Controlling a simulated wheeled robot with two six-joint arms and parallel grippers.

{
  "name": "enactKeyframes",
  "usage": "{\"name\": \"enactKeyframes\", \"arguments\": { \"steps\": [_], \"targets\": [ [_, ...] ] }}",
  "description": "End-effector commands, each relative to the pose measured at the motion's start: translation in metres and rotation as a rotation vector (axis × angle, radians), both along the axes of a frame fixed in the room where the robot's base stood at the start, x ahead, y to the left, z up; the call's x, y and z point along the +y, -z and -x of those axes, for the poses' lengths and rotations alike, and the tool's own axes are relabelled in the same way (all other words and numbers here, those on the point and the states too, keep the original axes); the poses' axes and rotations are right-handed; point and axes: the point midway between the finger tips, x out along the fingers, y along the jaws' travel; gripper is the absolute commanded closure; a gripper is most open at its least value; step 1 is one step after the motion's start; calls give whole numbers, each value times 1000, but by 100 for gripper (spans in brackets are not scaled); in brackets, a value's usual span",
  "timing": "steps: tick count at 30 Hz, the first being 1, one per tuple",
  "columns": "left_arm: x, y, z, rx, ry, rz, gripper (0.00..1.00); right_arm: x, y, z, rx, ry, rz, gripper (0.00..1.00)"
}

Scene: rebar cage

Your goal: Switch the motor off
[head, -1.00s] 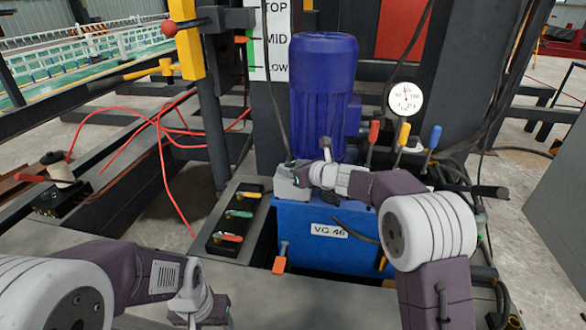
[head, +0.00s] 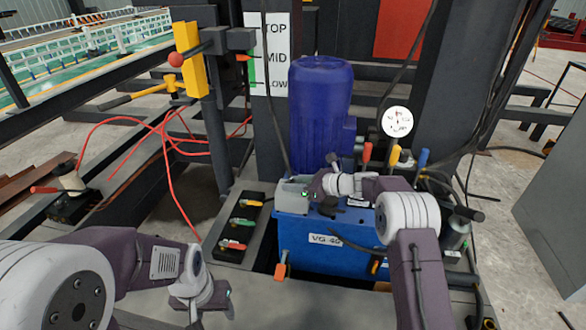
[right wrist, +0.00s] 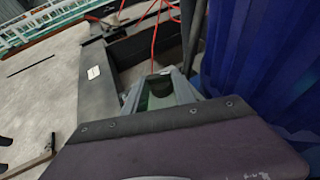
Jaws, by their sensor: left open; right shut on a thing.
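The motor (head: 320,112) is an upright blue ribbed cylinder on a blue tank (head: 300,250) labelled "VG 46". My right gripper (head: 308,193) is at this box, shut on a small part that the gripper hides in the head view. In the right wrist view its fingers (right wrist: 162,90) close around something dark green, too unclear to name. My left gripper (head: 212,300) is open and empty at the lower left, away from the tank.
A black block (head: 238,228) with coloured levers stands left of the tank. Red, yellow and blue handles and a round gauge (head: 397,122) are at the right. Red hoses (head: 165,165) run at the left. A yellow post (head: 188,58) and level sign stand behind.

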Motion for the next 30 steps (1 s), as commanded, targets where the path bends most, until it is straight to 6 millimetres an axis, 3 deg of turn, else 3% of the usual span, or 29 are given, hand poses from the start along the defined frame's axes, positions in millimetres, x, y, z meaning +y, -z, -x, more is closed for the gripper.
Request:
{"name": "enactKeyframes", "arguments": {
  "steps": [1,9,30],
  "targets": [
    [0,-16,0,1,0,0,41,-1,-6,-1,2,-27,0,100],
    [0,-33,0,1,0,0,41,-1,-1,-2,-1,-142,0,100],
    [0,-43,0,1,0,0,41,-1,1,-3,-1,-237,-1,100]
  ]
}}
